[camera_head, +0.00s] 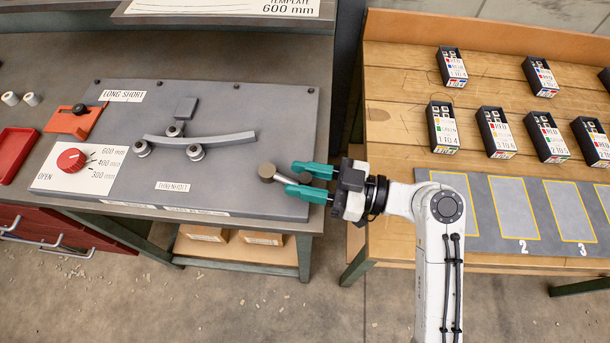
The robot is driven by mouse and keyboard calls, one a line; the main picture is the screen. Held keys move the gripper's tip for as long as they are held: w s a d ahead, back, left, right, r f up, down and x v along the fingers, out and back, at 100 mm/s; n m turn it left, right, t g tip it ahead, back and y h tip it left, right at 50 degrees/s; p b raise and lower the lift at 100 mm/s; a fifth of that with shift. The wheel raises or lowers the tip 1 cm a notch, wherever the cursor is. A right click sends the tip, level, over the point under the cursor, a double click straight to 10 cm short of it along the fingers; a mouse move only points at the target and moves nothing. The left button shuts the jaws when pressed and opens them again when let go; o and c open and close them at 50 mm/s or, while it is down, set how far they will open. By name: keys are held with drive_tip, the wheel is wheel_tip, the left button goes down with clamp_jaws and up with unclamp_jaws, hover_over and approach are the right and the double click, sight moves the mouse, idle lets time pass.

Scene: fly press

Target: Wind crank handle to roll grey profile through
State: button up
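The grey profile (222,138) is a slightly bowed bar. It lies among three rollers (174,131) on the dark bench plate (250,109). The crank has a round grey hub (267,172) near the plate's right edge. Its short arm points right, toward my gripper (290,179). The gripper's two teal fingers stand apart on either side of the crank's outer end. That end is partly hidden, and I cannot tell whether the fingers touch it.
A red dial (71,159) on a white scale and an orange block (75,121) are at the plate's left. A red tray (15,153) lies farther left. A wooden table (396,85) with small labelled boxes (443,127) and a numbered grey mat (476,206) stands right, across a gap.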

clamp_jaws()
idle(0.4)
